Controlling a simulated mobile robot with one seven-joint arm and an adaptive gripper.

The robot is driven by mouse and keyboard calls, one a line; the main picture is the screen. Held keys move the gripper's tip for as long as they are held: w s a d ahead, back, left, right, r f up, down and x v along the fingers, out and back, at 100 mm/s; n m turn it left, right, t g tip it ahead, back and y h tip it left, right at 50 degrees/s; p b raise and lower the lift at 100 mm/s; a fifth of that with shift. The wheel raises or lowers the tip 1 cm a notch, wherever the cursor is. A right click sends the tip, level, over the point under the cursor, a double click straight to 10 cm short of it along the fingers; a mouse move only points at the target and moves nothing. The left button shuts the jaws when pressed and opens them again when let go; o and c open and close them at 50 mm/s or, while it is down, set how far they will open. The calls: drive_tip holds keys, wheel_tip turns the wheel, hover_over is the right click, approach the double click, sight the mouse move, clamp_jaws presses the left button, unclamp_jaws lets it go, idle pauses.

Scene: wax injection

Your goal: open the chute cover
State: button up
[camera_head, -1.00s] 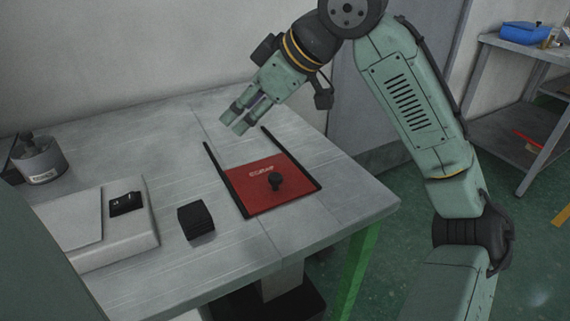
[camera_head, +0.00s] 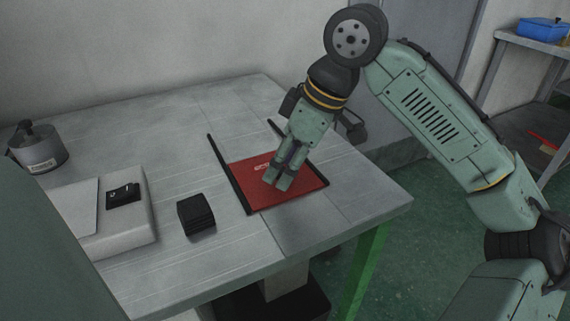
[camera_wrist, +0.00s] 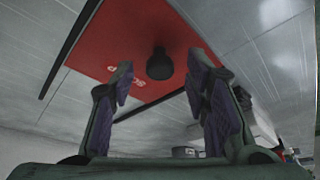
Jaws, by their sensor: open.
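The red chute cover (camera_head: 302,190) lies flat on the table between two black rails (camera_head: 229,172), at the rails' front end. My gripper (camera_head: 276,184) is over the cover, pointing down, and hides the cover's knob in the head view. In the wrist view the black knob (camera_wrist: 160,65) stands on the red cover (camera_wrist: 115,40), between and beyond the fingertips of my open gripper (camera_wrist: 163,82). The fingers have purple pads. I cannot tell whether they touch the knob.
A stack of black squares (camera_head: 196,214) sits left of the cover on the grey table (camera_head: 180,150). A white device (camera_head: 125,225) and a grey pot (camera_head: 40,150) are farther left. A shelf with a blue bin (camera_head: 541,28) stands at the back right.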

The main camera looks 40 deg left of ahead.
drive_tip(key=shift+a+f, duration=0.1)
drive_tip(key=shift+f, duration=0.1)
clamp_jaws()
idle(0.5)
idle(0.3)
